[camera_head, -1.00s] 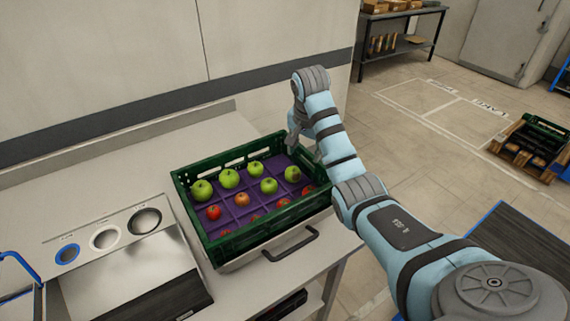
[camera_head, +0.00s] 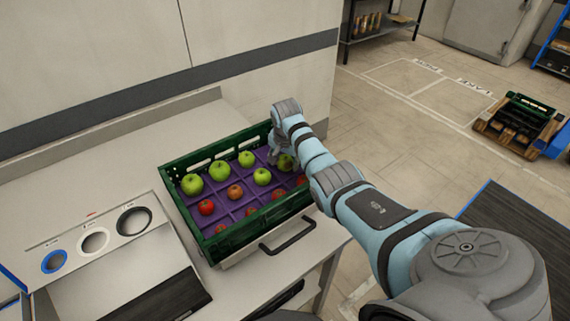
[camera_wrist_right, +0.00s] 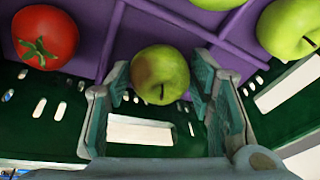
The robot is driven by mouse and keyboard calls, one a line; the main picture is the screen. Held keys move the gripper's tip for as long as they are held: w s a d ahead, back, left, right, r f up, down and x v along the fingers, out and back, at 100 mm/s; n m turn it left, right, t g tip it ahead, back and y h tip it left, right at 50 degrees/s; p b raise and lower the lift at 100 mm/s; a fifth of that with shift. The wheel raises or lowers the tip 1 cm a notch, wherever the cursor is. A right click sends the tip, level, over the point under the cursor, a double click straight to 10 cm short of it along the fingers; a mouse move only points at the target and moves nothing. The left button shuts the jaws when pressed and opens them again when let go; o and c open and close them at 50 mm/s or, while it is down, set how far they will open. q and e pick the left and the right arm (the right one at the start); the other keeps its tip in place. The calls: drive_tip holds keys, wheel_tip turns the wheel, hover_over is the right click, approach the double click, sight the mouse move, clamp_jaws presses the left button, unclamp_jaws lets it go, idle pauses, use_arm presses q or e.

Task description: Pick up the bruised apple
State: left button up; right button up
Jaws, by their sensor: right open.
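The bruised apple (camera_wrist_right: 160,74) is green with a brownish patch on its left side in the right wrist view. It sits in the purple-lined crate's far right corner area; in the head view it (camera_head: 287,162) is partly covered by my right arm. My right gripper (camera_head: 276,157) is over that part of the crate, pointing down. In the wrist view its open fingers (camera_wrist_right: 161,78) stand on either side of the bruised apple, with visible gaps, so it is not gripped. My left gripper is not in view.
The crate walls stand close to the fingers. A panel with three round openings (camera_head: 94,241) is at left.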

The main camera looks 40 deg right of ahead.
drive_tip(key=shift+s+r, duration=0.1)
drive_tip(key=shift+s, duration=0.2)
drive_tip(key=c, duration=0.7)
drive_tip(key=shift+c, duration=0.7)
